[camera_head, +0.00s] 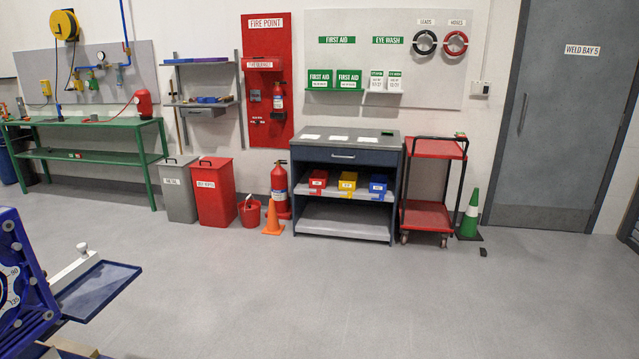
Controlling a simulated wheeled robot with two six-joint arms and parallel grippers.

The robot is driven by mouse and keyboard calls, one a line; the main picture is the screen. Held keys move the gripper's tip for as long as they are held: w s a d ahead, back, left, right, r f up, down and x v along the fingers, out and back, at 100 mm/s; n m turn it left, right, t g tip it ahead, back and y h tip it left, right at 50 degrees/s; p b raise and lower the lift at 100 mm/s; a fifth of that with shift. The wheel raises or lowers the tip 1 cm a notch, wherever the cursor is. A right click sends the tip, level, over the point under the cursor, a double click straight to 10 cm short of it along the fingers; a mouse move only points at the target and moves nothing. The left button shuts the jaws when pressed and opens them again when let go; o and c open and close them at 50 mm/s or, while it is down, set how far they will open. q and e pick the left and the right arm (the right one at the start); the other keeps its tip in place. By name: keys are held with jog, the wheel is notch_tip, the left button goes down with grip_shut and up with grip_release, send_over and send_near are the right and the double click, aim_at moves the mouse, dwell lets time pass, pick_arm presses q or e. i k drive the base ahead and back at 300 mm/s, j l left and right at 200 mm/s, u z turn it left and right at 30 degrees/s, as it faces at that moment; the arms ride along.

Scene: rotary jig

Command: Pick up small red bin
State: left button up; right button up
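A small red bin (317,181) sits on the upper open shelf of a dark grey cabinet (347,155) against the far wall. It is at the left end of a row, with a yellow bin (347,184) and a blue bin (378,186) to its right. The bins stand apart and have pale labels on their fronts. Neither of my grippers shows in the head view.
A red trolley (427,217) stands right of the cabinet. An orange cone (272,220), fire extinguisher (280,190), red bucket (249,212) and large red waste bin (213,195) stand left of it. A blue jig (20,270) fills the near left. The middle floor is clear.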

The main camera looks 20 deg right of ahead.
aim_at(318, 178)
jog(key=i+l+z, duration=0.35)
jog(key=i, duration=0.5)
jog(key=i+z, duration=0.4)
jog(key=i, duration=3.75)
